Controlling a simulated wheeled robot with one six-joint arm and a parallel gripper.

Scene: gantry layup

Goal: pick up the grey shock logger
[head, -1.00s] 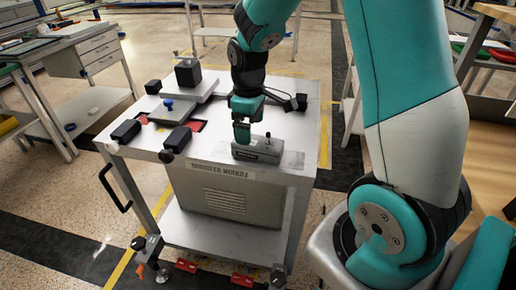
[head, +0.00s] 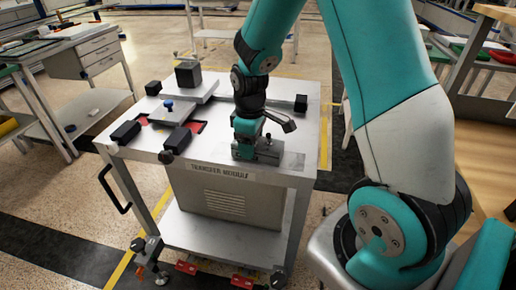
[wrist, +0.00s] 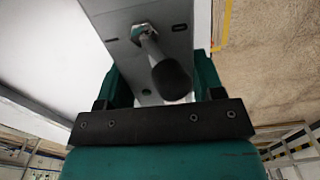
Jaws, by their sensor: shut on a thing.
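The grey shock logger (head: 269,156) is a small box with a short upright stub on top. It is at the front right of the white cart's top (head: 215,115). My gripper (head: 246,148) points down over it and is shut on it, hiding its left part in the head view. In the wrist view the logger's grey body (wrist: 147,72) lies between the two teal fingers (wrist: 162,82), with a black-tipped rod standing up from it towards the camera. I cannot tell whether its underside touches the cart top.
Black-ended fixtures with red patches (head: 180,137) and a dark block (head: 188,73) on a grey plate occupy the cart's left and back. A black-ended piece (head: 300,103) is at the right rear. A drawer bench (head: 95,55) stands at left.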

